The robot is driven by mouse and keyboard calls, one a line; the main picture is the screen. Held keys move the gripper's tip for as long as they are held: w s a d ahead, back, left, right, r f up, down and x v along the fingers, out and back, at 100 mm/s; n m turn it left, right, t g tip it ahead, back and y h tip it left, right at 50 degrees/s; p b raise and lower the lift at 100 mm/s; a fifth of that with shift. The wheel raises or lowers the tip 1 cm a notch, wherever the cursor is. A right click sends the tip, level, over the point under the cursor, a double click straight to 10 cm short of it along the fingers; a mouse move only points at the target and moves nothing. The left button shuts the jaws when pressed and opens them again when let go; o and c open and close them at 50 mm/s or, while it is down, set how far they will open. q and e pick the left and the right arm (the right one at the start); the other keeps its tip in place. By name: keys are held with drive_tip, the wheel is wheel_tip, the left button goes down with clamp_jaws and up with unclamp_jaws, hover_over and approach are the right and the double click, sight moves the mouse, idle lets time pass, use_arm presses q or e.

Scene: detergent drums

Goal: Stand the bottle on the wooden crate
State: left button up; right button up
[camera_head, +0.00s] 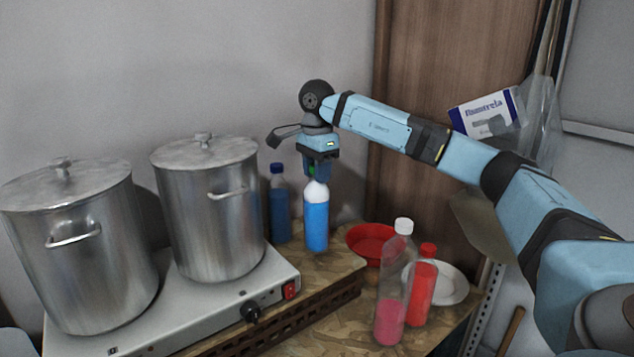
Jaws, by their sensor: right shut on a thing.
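My right gripper (320,165) points down and is shut on the top of a bottle (316,225) with a light blue body and a pale shoulder. A bit of green shows at the bottle's cap, mostly hidden by the fingers. The bottle is upright, its base over the top of the wooden crate (335,268), near the back. I cannot tell for sure whether the base touches the crate. The crate has a dark slatted side. My left gripper is not in view.
A dark blue bottle (279,210) stands just left behind the held one. Two steel pots (85,245) (208,215) stand on a hotplate (190,325) at left. A red bowl (372,240), white plate (455,285), clear pink-filled bottle (392,290) and red bottle (423,285) are at right.

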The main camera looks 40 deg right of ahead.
drive_tip(key=shift+f, duration=1.5)
drive_tip(key=o, duration=1.1)
drive_tip(key=shift+f, duration=0.15)
wheel_tip(320, 180, up, 12)
drive_tip(key=shift+r, duration=0.2)
drive_tip(key=shift+f, duration=0.1)
